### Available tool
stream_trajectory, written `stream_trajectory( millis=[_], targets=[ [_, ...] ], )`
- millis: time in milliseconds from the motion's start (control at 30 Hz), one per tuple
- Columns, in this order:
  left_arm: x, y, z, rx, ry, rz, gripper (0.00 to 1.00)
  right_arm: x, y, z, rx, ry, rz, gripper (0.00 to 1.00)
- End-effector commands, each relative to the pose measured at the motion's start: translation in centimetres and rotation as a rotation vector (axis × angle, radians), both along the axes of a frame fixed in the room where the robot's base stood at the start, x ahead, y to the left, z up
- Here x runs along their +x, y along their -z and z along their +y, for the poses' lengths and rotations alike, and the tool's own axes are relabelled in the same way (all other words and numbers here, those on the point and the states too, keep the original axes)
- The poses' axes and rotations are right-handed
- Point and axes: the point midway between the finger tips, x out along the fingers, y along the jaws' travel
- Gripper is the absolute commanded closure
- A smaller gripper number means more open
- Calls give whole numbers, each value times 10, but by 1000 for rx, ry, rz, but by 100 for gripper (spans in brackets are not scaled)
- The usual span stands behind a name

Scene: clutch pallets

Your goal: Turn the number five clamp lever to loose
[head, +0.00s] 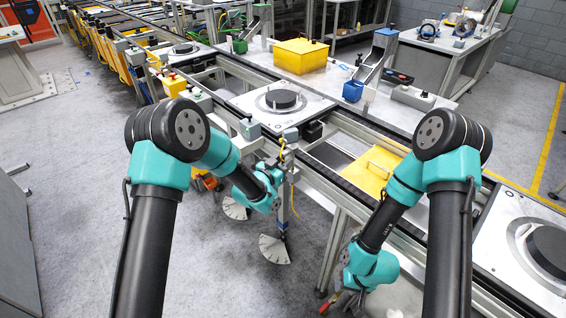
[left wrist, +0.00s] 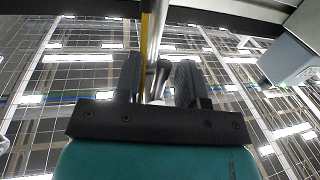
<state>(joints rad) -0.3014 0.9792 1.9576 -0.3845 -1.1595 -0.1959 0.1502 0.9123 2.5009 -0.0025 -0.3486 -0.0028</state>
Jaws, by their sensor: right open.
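My left gripper (head: 278,193) is at a metal upright below the conveyor's near edge. In the left wrist view its two dark fingers (left wrist: 158,82) stand apart on either side of a metal rod (left wrist: 156,35), with a yellow strip beside it. I cannot tell whether they touch the rod. Fan-shaped pale plates (head: 275,249) and (head: 234,208) hang low near the gripper. A clamp lever and its number cannot be read. My right gripper (head: 338,301) is low near the bottom of the head view, open, apart from the upright.
The conveyor (head: 335,188) runs diagonally with pallets (head: 255,103) bearing dark discs. A yellow plate (head: 365,172) lies between the pallets. A grey box (head: 249,129) hangs on the near rail. A yellow bin (head: 300,56) and blue bin (head: 353,91) stand behind. The floor at left is clear.

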Motion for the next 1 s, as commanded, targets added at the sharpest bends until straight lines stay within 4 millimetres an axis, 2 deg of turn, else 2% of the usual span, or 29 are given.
stream_trajectory(
  millis=[167, 567, 1000],
  targets=[
    [0, 0, 0, 0, 0, 0, 63, 0, 0, 0, 0, 0, 0, 57],
    [0, 0, 0, 0, 0, 0, 100, 0, 0, 0, 0, 0, 0, 57],
    [-2, 0, -1, -22, 1, 27, 100, 0, 0, 0, 0, 0, 0, 57]
  ],
)
